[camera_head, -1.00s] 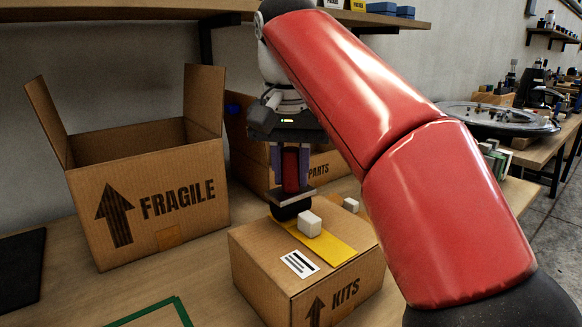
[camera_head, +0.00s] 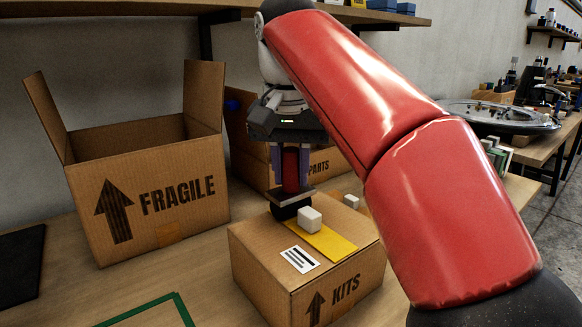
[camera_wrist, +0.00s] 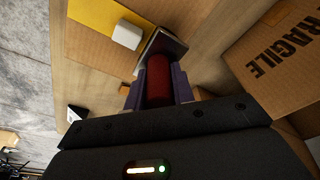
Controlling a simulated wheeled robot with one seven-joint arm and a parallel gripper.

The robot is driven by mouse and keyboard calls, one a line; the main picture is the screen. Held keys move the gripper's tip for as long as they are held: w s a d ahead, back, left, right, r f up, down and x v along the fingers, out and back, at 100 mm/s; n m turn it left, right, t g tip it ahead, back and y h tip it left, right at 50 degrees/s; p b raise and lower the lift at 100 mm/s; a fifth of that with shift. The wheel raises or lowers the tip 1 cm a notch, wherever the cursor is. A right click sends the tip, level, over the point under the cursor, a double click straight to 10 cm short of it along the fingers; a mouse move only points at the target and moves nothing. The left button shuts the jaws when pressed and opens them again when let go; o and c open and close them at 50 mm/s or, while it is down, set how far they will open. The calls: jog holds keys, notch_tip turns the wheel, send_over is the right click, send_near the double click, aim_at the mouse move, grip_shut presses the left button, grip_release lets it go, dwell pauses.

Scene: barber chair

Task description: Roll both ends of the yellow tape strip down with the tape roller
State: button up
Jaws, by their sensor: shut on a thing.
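My gripper (camera_head: 291,168) points down and is shut on the red handle of the tape roller (camera_head: 291,182). The roller's dark wheel (camera_head: 290,209) is at the far end of the yellow tape strip (camera_head: 328,240), on top of the KITS box (camera_head: 262,262). I cannot tell whether the wheel presses on the tape. A white block (camera_head: 309,219) sits on the strip, close beside the wheel. In the wrist view the red handle (camera_wrist: 158,80) is between the fingers, with the white block (camera_wrist: 127,34) and yellow strip (camera_wrist: 95,15) beyond.
An open FRAGILE box (camera_head: 150,190) stands at the left with its flaps up. A PARTS box (camera_head: 325,165) is behind my gripper. Another small white block (camera_head: 351,201) shows behind the KITS box. A green frame (camera_head: 165,305) lies on the table in front.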

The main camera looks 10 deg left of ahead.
aim_at(292, 148)
dwell(0.4)
notch_tip(292, 148, up, 5)
jog(key=p, duration=0.5)
jog(key=shift+f, duration=0.2)
jog(key=shift+r, duration=0.7)
jog(key=shift+f, duration=0.1)
jog(key=shift+f+b, duration=2.15)
jog(key=shift+f, duration=0.35)
jog(key=shift+f, duration=0.45)
jog(key=shift+w+a, duration=0.15)
